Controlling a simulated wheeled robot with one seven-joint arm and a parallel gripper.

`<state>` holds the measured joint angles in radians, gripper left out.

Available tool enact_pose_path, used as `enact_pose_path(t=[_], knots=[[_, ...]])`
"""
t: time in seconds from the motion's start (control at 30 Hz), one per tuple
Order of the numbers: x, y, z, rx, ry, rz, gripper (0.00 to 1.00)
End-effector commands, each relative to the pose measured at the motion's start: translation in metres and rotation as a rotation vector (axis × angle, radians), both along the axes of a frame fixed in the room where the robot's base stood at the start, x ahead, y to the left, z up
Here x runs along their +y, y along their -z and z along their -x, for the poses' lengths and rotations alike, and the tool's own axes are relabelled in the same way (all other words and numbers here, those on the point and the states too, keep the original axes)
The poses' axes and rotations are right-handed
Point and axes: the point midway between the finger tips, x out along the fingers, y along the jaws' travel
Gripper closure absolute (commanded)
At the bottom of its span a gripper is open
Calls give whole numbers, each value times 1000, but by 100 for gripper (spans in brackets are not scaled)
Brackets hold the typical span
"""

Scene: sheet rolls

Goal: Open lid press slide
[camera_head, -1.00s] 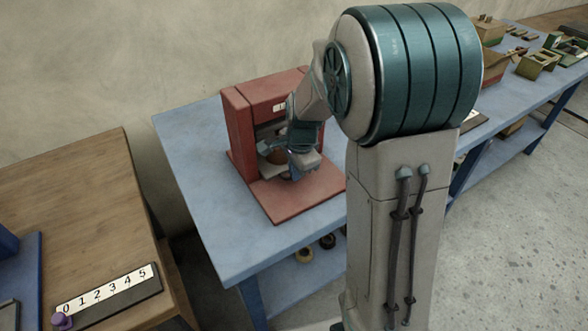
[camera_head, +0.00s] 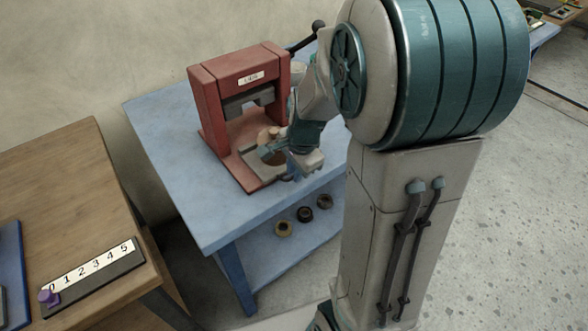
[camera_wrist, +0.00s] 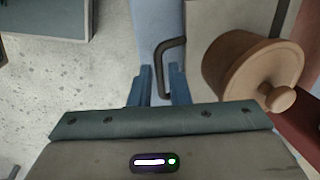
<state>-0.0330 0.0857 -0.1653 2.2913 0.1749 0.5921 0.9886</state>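The red press (camera_head: 242,75) stands on the blue table. Its grey slide (camera_head: 249,163) is out in front of the press opening. A round wooden pot with a knobbed lid (camera_head: 266,137) sits on the slide, partly hidden by my arm; the lid is on. In the wrist view the lidded pot (camera_wrist: 255,68) is at the right, beside my fingers and not touching them. My gripper (camera_wrist: 160,88) has its fingers close together around the black bent handle (camera_wrist: 172,62). The fingertips' contact with the handle is partly hidden.
The blue table (camera_head: 165,130) has bare room left of the press. A black lever (camera_head: 308,38) sticks out at the press's right. Several small rings (camera_head: 304,214) lie on the lower shelf. A wooden table (camera_head: 65,190) with a numbered scale (camera_head: 92,273) stands at the left.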

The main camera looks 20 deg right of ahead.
Motion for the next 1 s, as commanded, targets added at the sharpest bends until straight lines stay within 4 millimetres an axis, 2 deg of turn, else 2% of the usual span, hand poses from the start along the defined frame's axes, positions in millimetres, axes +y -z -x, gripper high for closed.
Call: enact_pose_path(t=[0.33,0.47,0.57,0.8,1.0], knots=[[1,-1,0,1,-2,-1,69],[0,-12,2,-1,-1,-1,69],[-1,-29,5,-3,0,-1,69],[-5,-85,15,-4,1,0,69],[-7,-119,22,-2,1,-1,69]])
